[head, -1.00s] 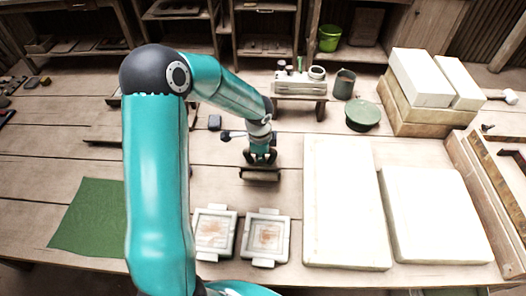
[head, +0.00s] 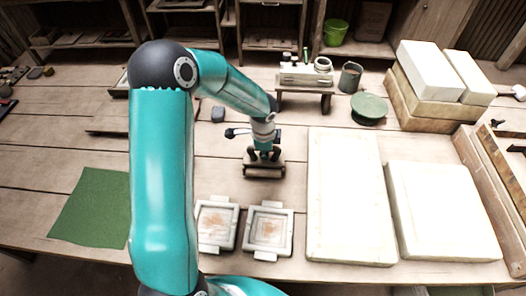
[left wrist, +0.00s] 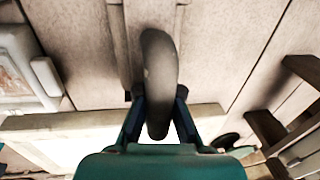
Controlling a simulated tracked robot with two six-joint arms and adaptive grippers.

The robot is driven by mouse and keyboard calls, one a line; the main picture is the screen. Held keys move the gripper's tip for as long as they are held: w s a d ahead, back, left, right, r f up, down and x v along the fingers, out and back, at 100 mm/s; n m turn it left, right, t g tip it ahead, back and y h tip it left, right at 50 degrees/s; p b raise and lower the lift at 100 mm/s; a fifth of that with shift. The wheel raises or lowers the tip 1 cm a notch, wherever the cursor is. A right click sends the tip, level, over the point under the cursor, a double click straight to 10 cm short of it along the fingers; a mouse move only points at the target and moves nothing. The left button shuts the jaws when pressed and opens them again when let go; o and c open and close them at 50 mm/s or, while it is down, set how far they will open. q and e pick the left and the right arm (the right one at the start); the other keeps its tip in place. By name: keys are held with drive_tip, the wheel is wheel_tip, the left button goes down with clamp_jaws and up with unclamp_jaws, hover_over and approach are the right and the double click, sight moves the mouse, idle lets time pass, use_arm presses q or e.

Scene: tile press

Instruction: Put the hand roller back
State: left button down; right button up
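My left gripper (head: 264,153) points down over the middle of the table. In the left wrist view its two fingers (left wrist: 160,100) close in on either side of a dark grey, rounded bar, which I take for the handle of the hand roller (left wrist: 159,58). The fingers appear to touch it. Directly below the gripper in the head view is a dark brown wooden piece (head: 264,170), like a small rest or the roller's lower part. I cannot tell whether the roller bears on it. My right gripper is not in view.
Two framed tiles (head: 268,232) lie just in front of the gripper. Large white slabs (head: 347,200) lie to the right, a green mat (head: 90,207) to the left. A small bench (head: 304,92) with tools, a grey cup (head: 350,77) and a green disc (head: 369,108) stand behind.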

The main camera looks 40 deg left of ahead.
use_arm(q)
drive_tip(key=shift+f+b, duration=0.5)
idle(0.4)
drive_tip(key=c, duration=1.2)
unclamp_jaws()
drive_tip(key=shift+c, duration=0.2)
wheel_tip(320, 180, up, 12)
drive_tip(key=s+d, duration=0.1)
drive_tip(key=shift+s+d, duration=0.15)
drive_tip(key=shift+s, duration=0.1)
drive_tip(key=shift+f, duration=0.1)
